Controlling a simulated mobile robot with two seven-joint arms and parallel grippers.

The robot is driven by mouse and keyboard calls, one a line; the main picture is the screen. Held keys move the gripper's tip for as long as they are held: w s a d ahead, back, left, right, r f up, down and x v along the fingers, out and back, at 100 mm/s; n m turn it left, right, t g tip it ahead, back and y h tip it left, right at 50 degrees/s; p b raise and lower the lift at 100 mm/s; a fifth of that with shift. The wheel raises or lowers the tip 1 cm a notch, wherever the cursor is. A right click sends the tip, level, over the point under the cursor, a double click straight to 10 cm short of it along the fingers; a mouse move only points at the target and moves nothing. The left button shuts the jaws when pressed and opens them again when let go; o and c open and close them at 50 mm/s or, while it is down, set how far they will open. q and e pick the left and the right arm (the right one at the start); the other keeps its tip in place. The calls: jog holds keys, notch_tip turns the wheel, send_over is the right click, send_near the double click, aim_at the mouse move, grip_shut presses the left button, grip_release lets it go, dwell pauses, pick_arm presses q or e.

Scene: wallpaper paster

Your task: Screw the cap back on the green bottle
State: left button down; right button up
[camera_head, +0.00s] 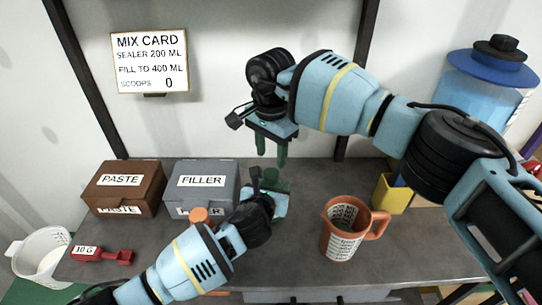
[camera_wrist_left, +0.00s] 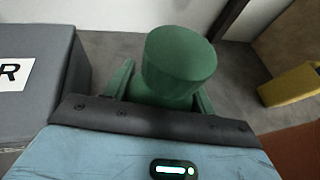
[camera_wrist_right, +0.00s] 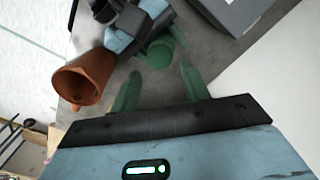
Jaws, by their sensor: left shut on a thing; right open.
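My left gripper (camera_head: 272,192) is shut on the green bottle (camera_wrist_left: 165,97), which stands upright between its fingers in the left wrist view. A wide green cap (camera_wrist_left: 181,58) sits on top of the bottle; I cannot tell how tight it is. The cap shows as a green disc in the right wrist view (camera_wrist_right: 158,53). My right gripper (camera_head: 271,152) is open and empty, fingers pointing down, above the cap and apart from it. My left gripper hides most of the bottle in the head view.
A grey FILLER box (camera_head: 207,168) stands close left of the bottle, with a brown PASTE box (camera_head: 113,179) beyond. An orange measuring jug (camera_head: 343,240) and a yellow container (camera_head: 391,197) stand to the right.

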aim_at(271, 173)
jog(key=shift+r+m, duration=0.3)
jog(key=shift+r, duration=0.65)
jog(key=shift+f, duration=0.1)
jog(key=shift+f, duration=3.95)
jog(key=shift+c, duration=0.5)
jog(key=c, duration=0.7)
jog(key=o, duration=1)
jog(key=shift+o, duration=0.2)
jog(key=shift+r, duration=0.15)
